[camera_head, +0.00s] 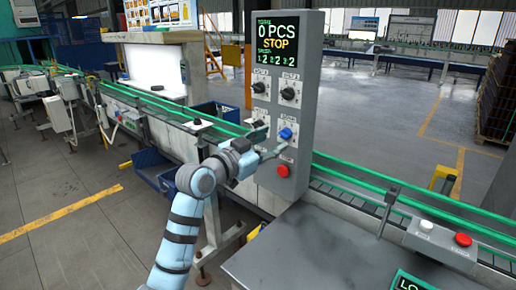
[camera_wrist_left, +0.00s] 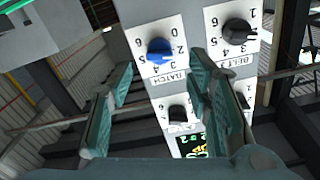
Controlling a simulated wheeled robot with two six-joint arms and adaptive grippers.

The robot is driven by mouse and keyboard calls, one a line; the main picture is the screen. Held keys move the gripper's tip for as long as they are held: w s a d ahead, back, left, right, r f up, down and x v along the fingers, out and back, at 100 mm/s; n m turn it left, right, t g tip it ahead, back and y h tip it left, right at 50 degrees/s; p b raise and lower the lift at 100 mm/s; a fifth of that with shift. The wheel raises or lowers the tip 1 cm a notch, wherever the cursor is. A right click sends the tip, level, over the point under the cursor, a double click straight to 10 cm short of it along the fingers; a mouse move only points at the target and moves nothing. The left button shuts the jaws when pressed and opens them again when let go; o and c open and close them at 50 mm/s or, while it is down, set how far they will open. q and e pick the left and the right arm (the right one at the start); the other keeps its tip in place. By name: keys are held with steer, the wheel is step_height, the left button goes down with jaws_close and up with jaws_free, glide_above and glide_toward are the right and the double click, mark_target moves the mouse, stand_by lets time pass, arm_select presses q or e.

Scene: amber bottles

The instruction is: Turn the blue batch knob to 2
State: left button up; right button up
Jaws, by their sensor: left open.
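The blue batch knob (camera_head: 286,133) is at the lower right of several knobs on the grey upright control panel (camera_head: 311,75). In the left wrist view the blue knob (camera_wrist_left: 160,50) appears upside down, with a number dial and a BATCH label around it; I cannot tell for sure which number it points to. My left gripper (camera_head: 272,142) is in front of the panel, near the blue knob. In the wrist view its two fingers (camera_wrist_left: 162,75) are apart, with the knob beyond and between them, and nothing is held. My right gripper is not in view.
Black knobs (camera_head: 288,94) sit close around the blue one, and a red button (camera_head: 283,170) is below. The panel display (camera_head: 277,40) reads 0 PCS and STOP. A green-railed conveyor (camera_head: 345,177) passes the panel. A grey metal surface (camera_head: 305,250) lies in front.

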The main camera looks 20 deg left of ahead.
arm_select(q)
steer(key=v, duration=0.7)
steer(key=shift+s, duration=0.35)
